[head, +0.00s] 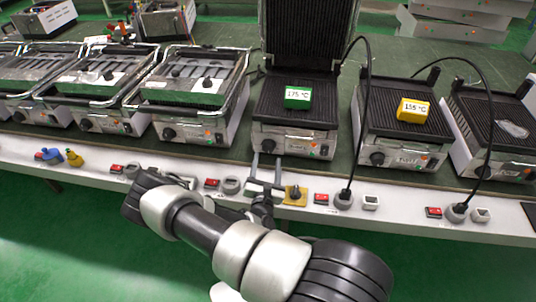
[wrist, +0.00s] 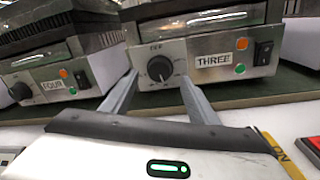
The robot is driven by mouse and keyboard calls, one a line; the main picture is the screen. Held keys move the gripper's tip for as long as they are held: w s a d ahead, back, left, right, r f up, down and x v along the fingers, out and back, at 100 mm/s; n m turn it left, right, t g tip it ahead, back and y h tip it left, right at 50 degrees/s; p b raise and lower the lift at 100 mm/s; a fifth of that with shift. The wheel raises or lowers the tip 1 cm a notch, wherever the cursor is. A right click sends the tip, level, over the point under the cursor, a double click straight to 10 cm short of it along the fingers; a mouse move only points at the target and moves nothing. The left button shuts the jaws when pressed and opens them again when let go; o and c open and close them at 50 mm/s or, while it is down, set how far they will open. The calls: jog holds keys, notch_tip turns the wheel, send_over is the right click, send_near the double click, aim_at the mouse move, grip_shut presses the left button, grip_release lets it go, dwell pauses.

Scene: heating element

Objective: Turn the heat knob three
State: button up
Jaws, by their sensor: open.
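The heater labelled THREE (wrist: 230,72) fills the upper part of the wrist view. Its round black heat knob (wrist: 160,68) sits on the front panel left of the label. In the head view this heater (head: 297,120) stands in the middle with its lid raised, and a green 175 °C block (head: 298,97) is on its grill plate. My gripper (wrist: 158,84) is open, with one finger to each side of the knob. Whether the fingers touch the knob cannot be told. In the head view my gripper (head: 266,160) reaches up to the front panel from below.
Heater FOUR (wrist: 50,85) is at the left in the wrist view. Another heater (head: 405,150) with a yellow 155 °C block (head: 412,110) stands right. Black cables plug into sockets along the bench's white front edge (head: 100,160). A yellow plate with a switch (head: 295,195) is beside my gripper.

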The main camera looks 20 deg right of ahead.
aim_at(268, 149)
jog(key=x, duration=0.5)
jog(key=shift+b, duration=0.35)
jog(key=c, duration=1)
jog(key=shift+r+n+p, duration=0.25)
jog(key=shift+n+p, duration=0.45)
jog(key=shift+p, duration=0.15)
jog(key=shift+c, duration=0.2)
jog(key=shift+n+p, duration=0.55)
jog(key=shift+n, duration=0.55)
jog(key=shift+f+n, duration=0.25)
jog(key=shift+n, duration=0.25)
jog(key=o, duration=1)
